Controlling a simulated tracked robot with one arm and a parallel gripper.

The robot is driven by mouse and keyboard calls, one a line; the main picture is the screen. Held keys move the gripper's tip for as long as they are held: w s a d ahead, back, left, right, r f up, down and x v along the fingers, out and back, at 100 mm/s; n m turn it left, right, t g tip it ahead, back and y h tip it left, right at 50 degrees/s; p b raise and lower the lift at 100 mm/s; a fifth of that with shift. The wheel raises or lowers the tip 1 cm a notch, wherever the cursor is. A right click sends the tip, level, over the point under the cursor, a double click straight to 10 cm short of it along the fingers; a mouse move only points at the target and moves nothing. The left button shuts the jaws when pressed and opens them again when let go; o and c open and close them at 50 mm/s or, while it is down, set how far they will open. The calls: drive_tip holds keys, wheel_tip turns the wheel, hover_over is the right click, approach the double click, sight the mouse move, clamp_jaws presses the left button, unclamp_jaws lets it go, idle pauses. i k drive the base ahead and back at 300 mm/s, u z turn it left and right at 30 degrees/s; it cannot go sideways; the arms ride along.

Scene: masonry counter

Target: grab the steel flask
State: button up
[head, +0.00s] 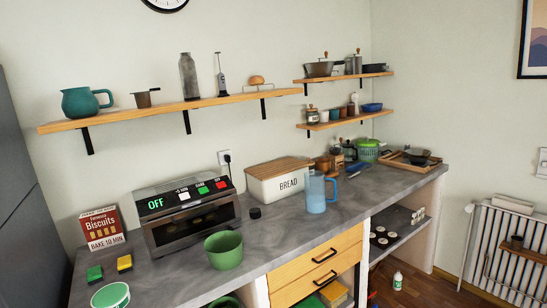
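The steel flask (188,77) is a tall grey cylinder with a narrower top. It stands upright on the long wooden wall shelf (230,98), above the toaster oven. A small dark cup with a handle (144,98) stands to its left, and a slim dark tool with an upright handle (221,75) stands to its right, both apart from it. My gripper does not show in the head view.
The grey counter holds a toaster oven (190,214), a bread box (277,180), a blue jug (317,192), a green pot (224,250) and a biscuits box (102,228). A teal jug (85,102) stands at the shelf's left. Wooden drawers (315,262) front the counter.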

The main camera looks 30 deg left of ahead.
sight(186, 64)
drive_tip(key=u, duration=0.25)
drive_tip(key=i, duration=1.65)
drive_tip(key=u, duration=0.85)
drive_tip(key=i, duration=1.4)
drive_tip(key=u, duration=0.45)
